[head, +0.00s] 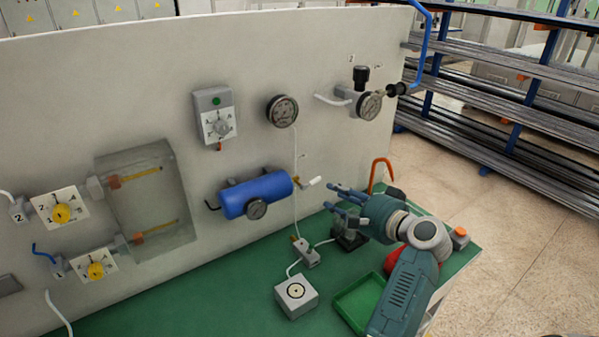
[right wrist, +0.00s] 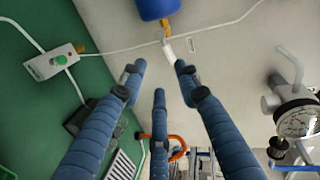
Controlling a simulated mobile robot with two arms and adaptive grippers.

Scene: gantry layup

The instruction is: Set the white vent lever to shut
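The white vent lever (head: 314,182) sticks out to the right from a small brass valve at the right end of the blue tank (head: 257,193). It also shows in the right wrist view (right wrist: 169,48), just beyond my fingertips, with its free end close to the right-hand finger. My right gripper (head: 338,199) is open and empty, its fingers pointing left towards the lever. In the right wrist view the fingers of the right gripper (right wrist: 159,76) are spread, with nothing between them. I cannot tell whether a finger touches the lever. My left gripper is not in view.
A pressure gauge (head: 282,111) and a regulator with gauge (head: 366,104) are on the panel above. On the green bench are a small grey box (head: 296,296), a grey valve block with green button (right wrist: 53,62) and a green tray (head: 360,304). An orange hook (head: 381,172) stands behind my gripper.

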